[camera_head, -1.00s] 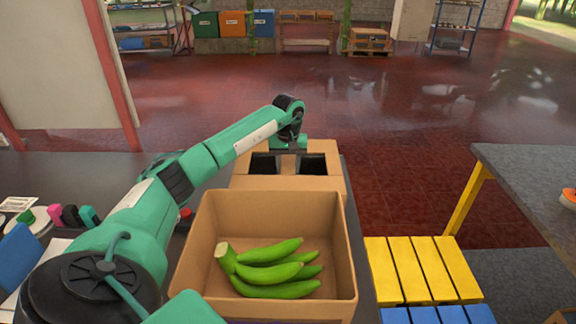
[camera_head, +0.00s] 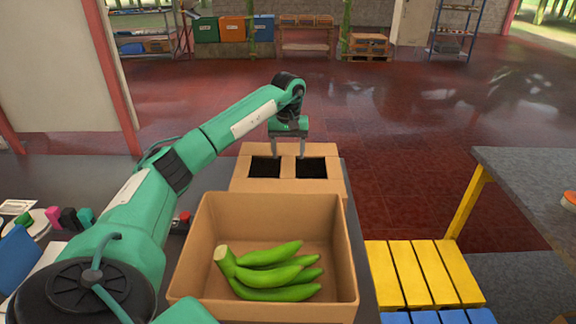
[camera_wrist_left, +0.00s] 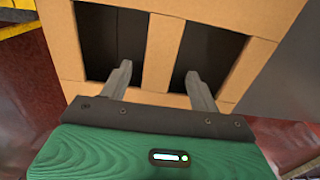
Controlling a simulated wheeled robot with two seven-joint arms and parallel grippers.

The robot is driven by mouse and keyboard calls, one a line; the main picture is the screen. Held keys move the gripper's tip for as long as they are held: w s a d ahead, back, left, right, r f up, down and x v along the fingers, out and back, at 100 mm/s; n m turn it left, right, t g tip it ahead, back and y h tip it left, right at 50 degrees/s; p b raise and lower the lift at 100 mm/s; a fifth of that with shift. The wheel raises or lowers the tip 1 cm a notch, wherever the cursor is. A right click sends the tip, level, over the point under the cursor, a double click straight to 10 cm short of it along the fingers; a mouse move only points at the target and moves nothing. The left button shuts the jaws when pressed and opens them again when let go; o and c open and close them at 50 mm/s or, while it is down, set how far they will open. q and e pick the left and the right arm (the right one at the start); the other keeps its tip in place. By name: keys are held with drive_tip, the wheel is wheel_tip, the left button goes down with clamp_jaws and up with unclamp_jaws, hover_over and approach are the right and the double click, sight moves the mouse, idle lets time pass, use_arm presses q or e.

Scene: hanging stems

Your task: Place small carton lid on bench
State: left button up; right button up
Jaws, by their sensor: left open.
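The small carton lid (camera_head: 337,176) is tan cardboard with two dark rectangular openings and a strip between them. It rests on the grey bench (camera_head: 215,182), just behind the open carton. In the left wrist view the lid (camera_wrist_left: 157,50) fills much of the upper picture. My left gripper (camera_head: 288,152) is open and empty above the lid's far side. In the left wrist view, its two fingers (camera_wrist_left: 158,70) are apart, one over each opening with the middle strip between them. My right gripper is out of view.
An open carton (camera_head: 205,240) holding green bananas (camera_head: 270,272) stands in front of the lid. Markers and small items crowd the bench's left. A yellow and blue slatted stand (camera_head: 420,272) and a second grey table (camera_head: 530,185) are to the right.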

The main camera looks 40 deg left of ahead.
sight(288, 166)
use_arm(q)
wheel_tip(288, 166, up, 5)
drive_tip(key=shift+r, duration=0.2)
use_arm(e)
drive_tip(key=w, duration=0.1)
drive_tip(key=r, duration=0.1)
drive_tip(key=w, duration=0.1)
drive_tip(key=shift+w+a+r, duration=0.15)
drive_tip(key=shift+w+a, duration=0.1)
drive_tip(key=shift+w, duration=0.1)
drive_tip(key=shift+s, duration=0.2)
